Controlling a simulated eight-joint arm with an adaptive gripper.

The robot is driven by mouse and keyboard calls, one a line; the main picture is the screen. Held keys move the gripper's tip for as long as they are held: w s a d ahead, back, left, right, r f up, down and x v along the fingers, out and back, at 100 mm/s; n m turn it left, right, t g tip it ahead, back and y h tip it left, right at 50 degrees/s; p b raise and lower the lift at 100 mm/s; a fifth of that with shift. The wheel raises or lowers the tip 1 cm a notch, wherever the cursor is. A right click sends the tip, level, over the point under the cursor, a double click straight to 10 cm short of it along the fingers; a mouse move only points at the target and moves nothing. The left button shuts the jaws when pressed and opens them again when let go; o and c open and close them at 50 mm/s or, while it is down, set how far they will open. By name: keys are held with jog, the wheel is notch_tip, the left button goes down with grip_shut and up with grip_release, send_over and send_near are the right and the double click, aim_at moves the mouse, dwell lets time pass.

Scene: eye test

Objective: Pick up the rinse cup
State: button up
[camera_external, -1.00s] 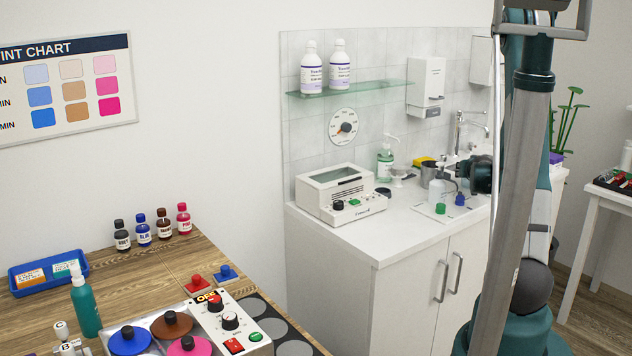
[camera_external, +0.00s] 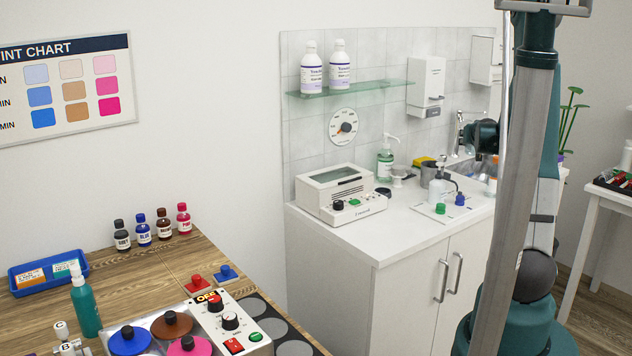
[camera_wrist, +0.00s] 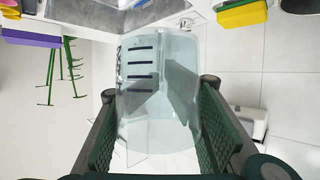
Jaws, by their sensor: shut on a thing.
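The rinse cup (camera_wrist: 158,75) is a clear, see-through cup with dark level marks on its side. It fills the middle of the wrist view. My gripper (camera_wrist: 158,95) has one green ridged finger on each side of it and is shut on the cup. In the external view my gripper (camera_external: 484,137) is raised above the back right of the white counter, beside the tap. The clear cup cannot be made out clearly there. The cup's far bottom edge is hard to tell in the wrist view.
A white boxy device (camera_external: 340,195) is at left. A tap (camera_external: 459,125) and wall dispenser (camera_external: 426,83) are near my gripper.

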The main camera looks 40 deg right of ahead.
jog(key=shift+r+p, duration=0.35)
jog(key=shift+r, duration=1.85)
